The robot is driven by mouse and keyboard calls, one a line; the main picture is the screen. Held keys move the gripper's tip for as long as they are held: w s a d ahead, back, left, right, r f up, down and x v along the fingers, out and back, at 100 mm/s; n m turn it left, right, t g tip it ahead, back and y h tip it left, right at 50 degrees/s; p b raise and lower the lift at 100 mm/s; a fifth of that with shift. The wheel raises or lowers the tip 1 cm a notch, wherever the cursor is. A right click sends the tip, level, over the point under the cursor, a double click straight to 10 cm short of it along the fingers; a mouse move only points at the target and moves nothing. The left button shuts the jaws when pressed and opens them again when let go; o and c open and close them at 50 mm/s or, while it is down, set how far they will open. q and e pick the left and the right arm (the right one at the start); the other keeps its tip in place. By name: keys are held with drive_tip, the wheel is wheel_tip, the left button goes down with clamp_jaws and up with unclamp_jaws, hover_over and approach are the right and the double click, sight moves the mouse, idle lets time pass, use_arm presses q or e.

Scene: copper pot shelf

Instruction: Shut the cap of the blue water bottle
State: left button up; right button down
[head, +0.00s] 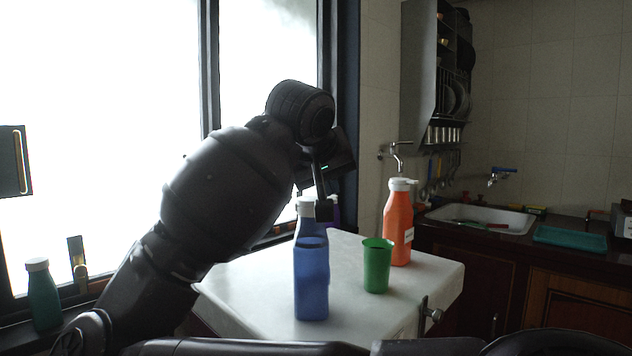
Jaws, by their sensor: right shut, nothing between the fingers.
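The blue water bottle (307,228) stands upright on the white tabletop.
A green cup (377,268) and an orange bottle (399,228) stand to the right. A purple item (335,212) shows behind my gripper. The white tabletop (250,300) is clear at left and front right.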

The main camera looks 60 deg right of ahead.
use_arm(q)
drive_tip(key=shift+w+d+b, duration=0.1)
drive_tip(key=shift+w+b, duration=0.2)
drive_tip(key=shift+w, duration=0.1)
use_arm(e)
drive_tip(key=shift+s+d+f, duration=0.15)
drive_tip(key=shift+s+f, duration=0.15)
drive_tip(key=shift+f, duration=0.2)
use_arm(q)
drive_tip(key=shift+r, duration=0.1)
drive_tip(key=shift+s, duration=0.1)
use_arm(e)
drive_tip(key=shift+r, duration=0.15)
use_arm(q)
drive_tip(key=shift+r, duration=0.2)
use_arm(e)
drive_tip(key=shift+s+r, duration=0.1)
drive_tip(key=shift+r, duration=0.55)
